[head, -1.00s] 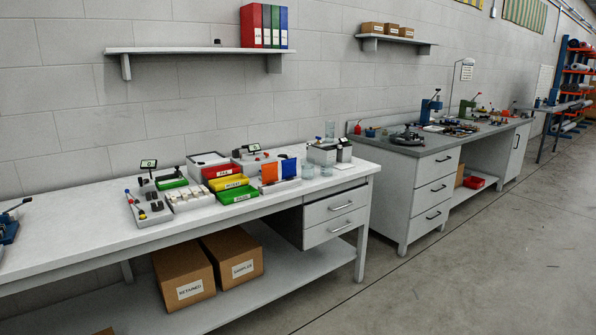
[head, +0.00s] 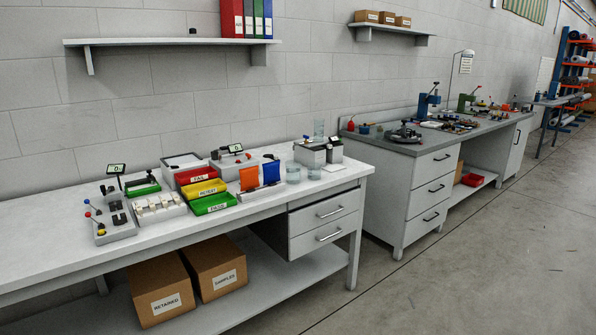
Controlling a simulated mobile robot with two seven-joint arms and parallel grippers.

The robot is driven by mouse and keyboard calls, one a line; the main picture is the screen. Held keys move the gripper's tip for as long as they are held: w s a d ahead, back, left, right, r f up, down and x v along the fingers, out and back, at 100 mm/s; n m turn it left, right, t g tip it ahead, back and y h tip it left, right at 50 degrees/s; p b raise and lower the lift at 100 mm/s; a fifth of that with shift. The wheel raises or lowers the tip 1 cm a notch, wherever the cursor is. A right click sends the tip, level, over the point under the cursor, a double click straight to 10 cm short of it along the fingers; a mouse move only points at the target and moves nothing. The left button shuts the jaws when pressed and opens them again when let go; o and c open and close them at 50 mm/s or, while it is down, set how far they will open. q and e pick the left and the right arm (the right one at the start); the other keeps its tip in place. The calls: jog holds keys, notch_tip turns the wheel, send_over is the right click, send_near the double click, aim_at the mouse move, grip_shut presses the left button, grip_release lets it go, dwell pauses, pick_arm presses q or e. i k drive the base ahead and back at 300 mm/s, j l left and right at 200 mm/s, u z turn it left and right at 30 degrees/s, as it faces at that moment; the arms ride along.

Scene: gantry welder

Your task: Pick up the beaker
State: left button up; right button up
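A clear glass beaker (head: 293,173) stands upright on the white bench (head: 52,231), near its right end and close to the front edge. A second, smaller clear vessel (head: 314,172) stands just to its right. I cannot tell which of the two is the task's beaker. A taller clear glass cylinder (head: 319,128) shows behind them, by a grey box-shaped device (head: 311,155). Neither of my grippers shows in the head view.
Left of the glassware are orange and blue upright panels (head: 249,179) and red, yellow and green labelled bins (head: 213,204). Drawers (head: 323,213) hang below the bench's right end. Cardboard boxes (head: 160,288) sit on the lower shelf. The floor (head: 450,275) at right is clear.

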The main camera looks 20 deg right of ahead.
aim_at(314, 169)
jog(key=i+l+u, duration=0.1)
jog(key=l, duration=0.25)
jog(key=i+l+u, duration=0.1)
jog(key=i+l, duration=0.15)
jog(key=i+l+u, duration=0.1)
jog(key=l, duration=0.4)
jog(key=i+l+u, duration=0.1)
jog(key=i+l, duration=0.15)
jog(key=l, duration=0.15)
jog(key=i+l, duration=0.15)
jog(key=l, duration=0.25)
jog(key=i+l, duration=0.15)
jog(key=l, duration=0.2)
jog(key=i+l, duration=0.1)
jog(key=l, duration=0.3)
jog(key=i+l+u, duration=0.1)
jog(key=l, duration=0.25)
jog(key=i, duration=0.05)
